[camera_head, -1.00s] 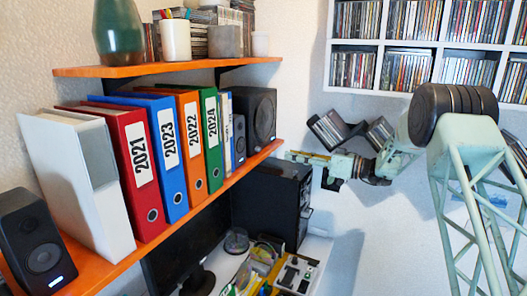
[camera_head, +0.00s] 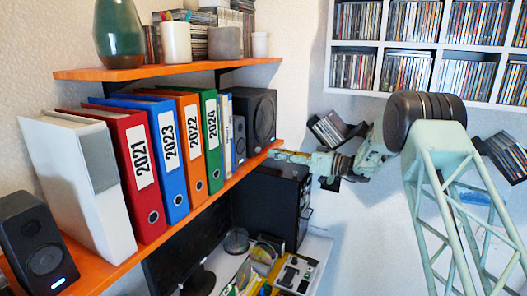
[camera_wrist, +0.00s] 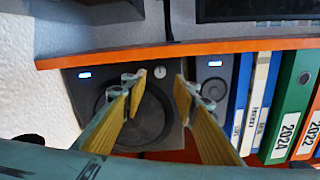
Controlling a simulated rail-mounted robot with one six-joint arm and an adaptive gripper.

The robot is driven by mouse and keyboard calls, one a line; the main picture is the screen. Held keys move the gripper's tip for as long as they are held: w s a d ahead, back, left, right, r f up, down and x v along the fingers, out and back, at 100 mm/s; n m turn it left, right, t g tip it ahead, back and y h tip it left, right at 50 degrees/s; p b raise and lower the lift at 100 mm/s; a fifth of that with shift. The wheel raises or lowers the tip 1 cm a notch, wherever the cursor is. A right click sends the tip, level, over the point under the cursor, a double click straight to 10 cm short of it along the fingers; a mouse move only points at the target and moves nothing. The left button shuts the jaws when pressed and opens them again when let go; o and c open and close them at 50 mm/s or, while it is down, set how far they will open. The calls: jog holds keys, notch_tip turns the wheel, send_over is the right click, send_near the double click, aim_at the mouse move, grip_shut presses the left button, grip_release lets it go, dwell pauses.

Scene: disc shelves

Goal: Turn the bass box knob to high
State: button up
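The bass box (camera_head: 259,112) is the larger dark speaker at the far end of the orange shelf (camera_head: 130,262). In the wrist view the bass box (camera_wrist: 95,98) appears upside down, with a round cone, a small blue-white light and a small round knob (camera_wrist: 160,72). The knob has a pale mark; its exact setting is too small to tell. My gripper (camera_wrist: 158,86) is open and empty, its yellow fingers either side of the knob in the picture, seemingly short of it. In the head view my gripper (camera_head: 277,154) is at the shelf's far end, beside the bass box.
A smaller speaker (camera_wrist: 213,82) stands beside the bass box, then several binders (camera_wrist: 290,110). The orange shelf edge (camera_wrist: 200,47) runs close by my fingers. Below the shelf is a black computer case (camera_head: 275,200). CD shelves (camera_head: 420,45) hang on the back wall.

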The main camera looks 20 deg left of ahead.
aim_at(260, 150)
jog(key=shift+w+a+p, duration=0.15)
jog(key=shift+a+p, duration=0.1)
jog(key=shift+a, duration=1.35)
jog(key=shift+w+a+p, duration=0.15)
jog(key=shift+a+p, duration=0.05)
jog(key=shift+a, duration=1.4)
jog(key=shift+c, duration=0.2)
jog(key=c, duration=0.8)
